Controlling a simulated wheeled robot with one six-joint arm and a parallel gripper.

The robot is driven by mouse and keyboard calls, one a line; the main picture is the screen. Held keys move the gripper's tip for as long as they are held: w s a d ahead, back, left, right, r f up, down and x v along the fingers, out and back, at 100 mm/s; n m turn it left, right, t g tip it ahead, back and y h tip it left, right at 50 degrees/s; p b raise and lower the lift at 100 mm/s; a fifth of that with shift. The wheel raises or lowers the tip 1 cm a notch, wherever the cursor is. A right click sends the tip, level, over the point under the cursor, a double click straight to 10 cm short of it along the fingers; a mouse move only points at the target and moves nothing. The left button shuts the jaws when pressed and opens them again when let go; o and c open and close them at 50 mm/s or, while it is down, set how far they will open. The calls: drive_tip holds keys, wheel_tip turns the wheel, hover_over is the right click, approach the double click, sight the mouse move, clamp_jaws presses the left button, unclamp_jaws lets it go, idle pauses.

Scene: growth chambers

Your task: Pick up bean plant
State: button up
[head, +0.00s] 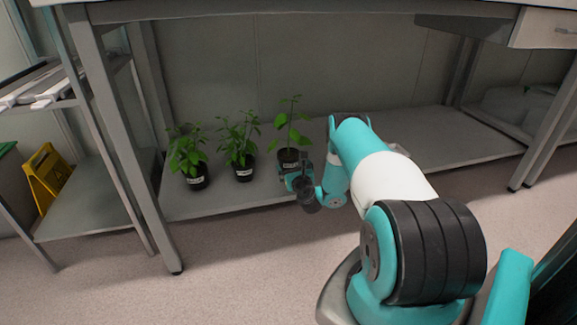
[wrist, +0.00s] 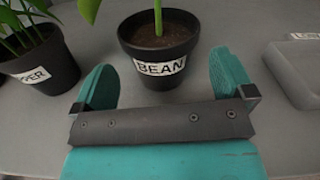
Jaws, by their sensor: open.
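The bean plant is in a black pot with a white "BEAN" label (wrist: 160,67), upright on the grey lower shelf. In the head view its green leaves and stem (head: 291,125) rise above the pot (head: 289,156), the rightmost of three potted plants. My gripper (wrist: 168,75) is open, with one teal finger to the left and one to the right of the pot's near side. The pot stands just beyond and partly between the fingertips. I cannot tell whether the fingers touch it. In the head view my gripper (head: 296,180) is in front of this pot.
A second potted plant (head: 242,172), its label ending in "PER", stands close left of the bean pot. A third potted plant (head: 196,178) is farther left. A grey labelled box (wrist: 298,70) lies to the right. Table legs (head: 125,150) flank the shelf (head: 220,203).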

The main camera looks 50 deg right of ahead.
sight(288, 157)
drive_tip(key=shift+b+x, duration=1.1)
drive_tip(key=shift+x, duration=0.1)
drive_tip(key=shift+b+x, duration=0.55)
drive_tip(key=shift+x, duration=0.75)
drive_tip(key=shift+f, duration=0.1)
drive_tip(key=c, duration=0.7)
drive_tip(key=shift+c, duration=0.2)
